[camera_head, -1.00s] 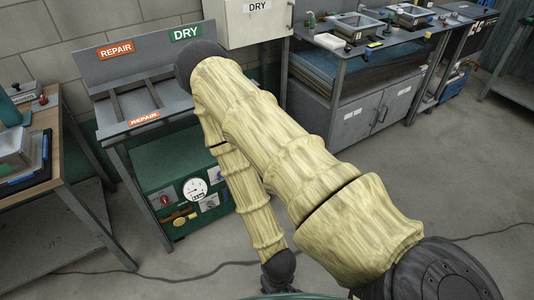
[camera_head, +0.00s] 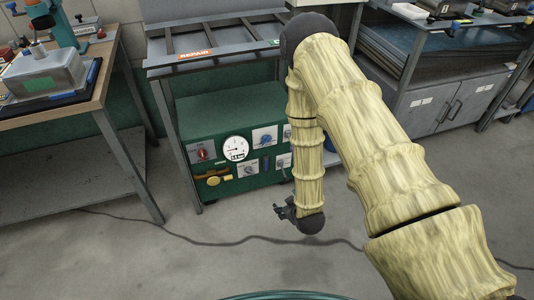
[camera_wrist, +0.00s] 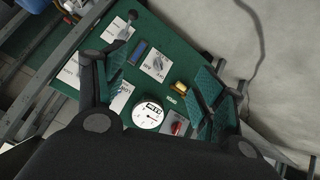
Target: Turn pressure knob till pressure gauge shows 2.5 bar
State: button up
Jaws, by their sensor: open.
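A green box carries the white round pressure gauge (camera_head: 236,148), which also shows in the wrist view (camera_wrist: 148,115); its reading is too small to tell. I cannot read which is the pressure knob. My gripper (camera_head: 285,208) hangs in front of the box's lower right part, apart from it. In the wrist view my gripper (camera_wrist: 160,80) is open and empty, its fingers framing the panel.
The box (camera_head: 235,105) stands under a grey metal bench (camera_head: 222,58) with open slots. A wooden-top table (camera_head: 105,75) stands at left. A cabinet (camera_head: 435,108) is at right. The floor in front is clear except for a dark cable (camera_head: 190,240).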

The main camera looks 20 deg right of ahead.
jog(key=w+d+f+n+t+b, duration=0.15)
jog(key=w+t+b, duration=0.25)
jog(key=w+b, duration=0.65)
jog(key=n+t+b, duration=0.3)
jog(key=n+t, duration=0.1)
jog(key=t, duration=0.1)
send_near(266, 141)
jog(key=shift+m+y, duration=0.25)
jog(key=shift+y, duration=0.15)
jog(key=w+b, duration=0.3)
jog(key=w, duration=0.6)
jog(key=shift+r, duration=0.1)
jog(key=c, duration=1)
